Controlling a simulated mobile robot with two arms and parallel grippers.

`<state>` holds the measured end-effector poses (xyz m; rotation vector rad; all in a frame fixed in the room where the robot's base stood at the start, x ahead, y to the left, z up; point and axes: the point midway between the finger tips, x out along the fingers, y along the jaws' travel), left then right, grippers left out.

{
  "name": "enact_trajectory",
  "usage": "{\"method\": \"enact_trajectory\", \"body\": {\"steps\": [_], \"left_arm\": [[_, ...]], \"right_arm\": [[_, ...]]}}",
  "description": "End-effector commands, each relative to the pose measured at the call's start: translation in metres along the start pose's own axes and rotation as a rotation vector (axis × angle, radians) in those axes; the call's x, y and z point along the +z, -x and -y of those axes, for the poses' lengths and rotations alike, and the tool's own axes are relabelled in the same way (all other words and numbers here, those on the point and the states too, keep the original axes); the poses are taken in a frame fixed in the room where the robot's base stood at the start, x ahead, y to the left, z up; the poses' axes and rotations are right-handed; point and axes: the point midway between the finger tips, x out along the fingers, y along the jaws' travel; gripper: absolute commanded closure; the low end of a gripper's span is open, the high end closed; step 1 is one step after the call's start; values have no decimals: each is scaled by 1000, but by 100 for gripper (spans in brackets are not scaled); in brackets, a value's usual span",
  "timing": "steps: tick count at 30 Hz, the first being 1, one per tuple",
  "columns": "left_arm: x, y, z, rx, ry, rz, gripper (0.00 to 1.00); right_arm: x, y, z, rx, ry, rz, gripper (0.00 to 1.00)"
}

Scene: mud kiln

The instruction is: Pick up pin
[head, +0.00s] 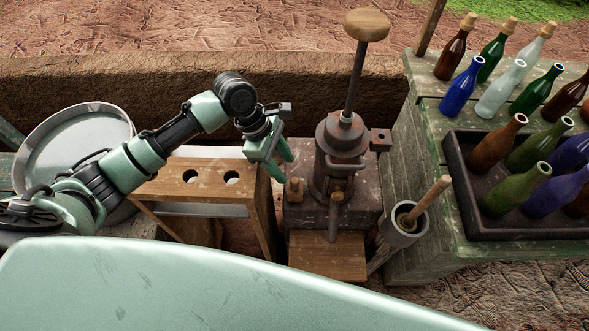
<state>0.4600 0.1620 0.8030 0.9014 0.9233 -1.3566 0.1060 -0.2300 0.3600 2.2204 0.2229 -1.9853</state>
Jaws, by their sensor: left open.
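A small brown wooden peg (294,188), which looks like the pin, stands on the left front of the dark base of an iron press (340,150). My left gripper (284,168) is open, with its green fingers pointing down just above and slightly left of the peg. The fingers appear empty, and I cannot tell if they touch the peg. The press has a tall lever with a round wooden knob (367,25). My right gripper is not in view.
A wooden stand (210,178) with two holes is left of the press, and a round metal pan (72,150) is further left. A bucket (403,222) with a wooden stick stands to the right. A green bench (425,150) holds several bottles and a dark crate (460,190).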

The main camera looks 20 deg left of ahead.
Motion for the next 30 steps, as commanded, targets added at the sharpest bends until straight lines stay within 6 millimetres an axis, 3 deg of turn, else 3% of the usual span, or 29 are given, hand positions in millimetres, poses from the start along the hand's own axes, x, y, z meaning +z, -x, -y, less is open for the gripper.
{"method": "enact_trajectory", "body": {"steps": [12,18,26,30], "left_arm": [[0,-51,-2,-4,1,0,53],[0,-74,-3,-1,1,-1,53],[0,-77,-3,0,-1,-1,53],[0,-76,-3,0,-1,-1,92]], "right_arm": [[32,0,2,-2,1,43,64],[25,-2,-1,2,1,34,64],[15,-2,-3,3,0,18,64],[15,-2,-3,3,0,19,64]]}}
